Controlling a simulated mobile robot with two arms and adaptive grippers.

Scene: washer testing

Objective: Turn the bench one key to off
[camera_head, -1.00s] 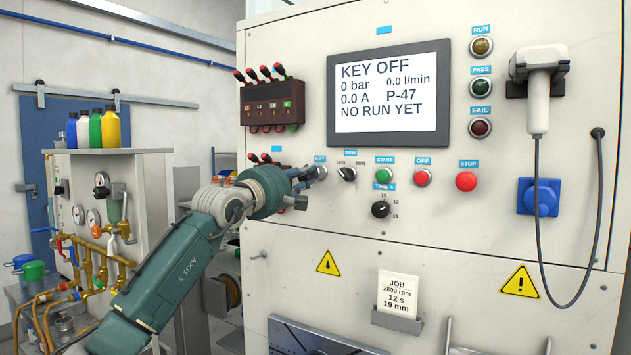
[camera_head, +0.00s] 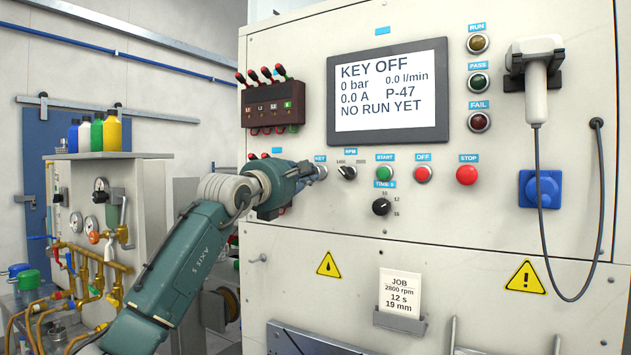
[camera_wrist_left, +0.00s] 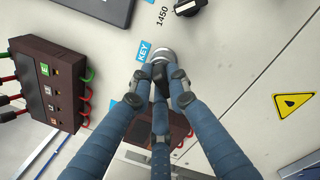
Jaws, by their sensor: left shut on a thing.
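The bench's key switch (camera_wrist_left: 163,55) sits beside the blue KEY label (camera_wrist_left: 144,49) in the left wrist view. My left gripper (camera_wrist_left: 161,74) is shut on the dark key at this switch, and its fingers hide most of the key. In the head view my left gripper (camera_head: 314,170) reaches the panel from the left, next to the KEY label (camera_head: 320,158). The display (camera_head: 388,92) reads KEY OFF, 0 bar, 0.0 A and NO RUN YET. My right gripper is not in view.
Right of the key are the rpm selector (camera_head: 347,172), green START button (camera_head: 385,173), red OFF button (camera_head: 422,173) and STOP button (camera_head: 467,175). The timer knob (camera_head: 381,207) is below. A dark terminal box (camera_head: 272,104) with plugs juts out above my left arm.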

